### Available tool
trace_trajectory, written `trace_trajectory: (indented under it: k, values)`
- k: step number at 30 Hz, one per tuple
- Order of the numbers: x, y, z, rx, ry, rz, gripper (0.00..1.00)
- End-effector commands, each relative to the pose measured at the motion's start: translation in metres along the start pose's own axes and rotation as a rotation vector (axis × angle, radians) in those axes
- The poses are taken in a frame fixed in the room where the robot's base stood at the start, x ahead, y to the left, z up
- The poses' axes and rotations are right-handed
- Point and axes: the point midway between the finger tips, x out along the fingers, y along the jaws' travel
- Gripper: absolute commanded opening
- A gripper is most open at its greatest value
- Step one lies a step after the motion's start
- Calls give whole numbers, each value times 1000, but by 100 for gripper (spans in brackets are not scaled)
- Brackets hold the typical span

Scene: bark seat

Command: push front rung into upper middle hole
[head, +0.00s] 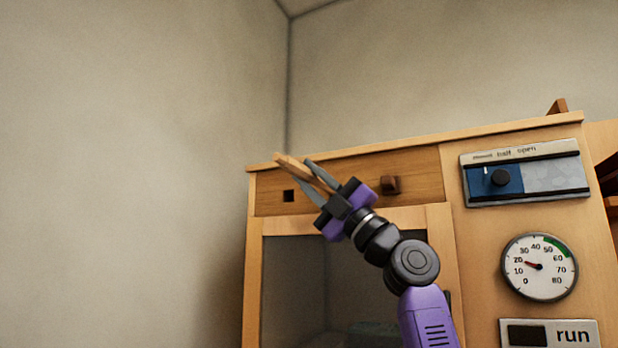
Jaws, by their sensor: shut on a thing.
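My gripper (304,171) is raised in front of the wooden cabinet's upper panel, its grey fingers pointing up and left. It is shut on a slim light-wood rung (285,162), whose end sticks out beyond the fingertips, tilted up and left. A dark square hole (288,196) shows at the left of the upper panel (420,170), below the rung's end. I cannot tell if the rung touches the panel.
Below the panel is a framed dark window (295,270). To the right are a slider plate with a black knob (501,177), a round dial (540,267) and a run switch (548,334). Open space lies left of the cabinet, before the bare wall.

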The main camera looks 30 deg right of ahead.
Motion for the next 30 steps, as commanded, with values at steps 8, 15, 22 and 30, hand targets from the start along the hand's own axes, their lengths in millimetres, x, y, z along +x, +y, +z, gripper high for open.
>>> trace_trajectory:
  k: [8, 15, 22, 30]
  values:
    - [0, 0, 0, -1, 0, 0, 46]
    - [0, 0, 0, 0, 0, 0, 47]
    - [-15, -2, 1, -1, -1, -1, 47]
    - [-59, -2, 1, -1, -2, 0, 47]
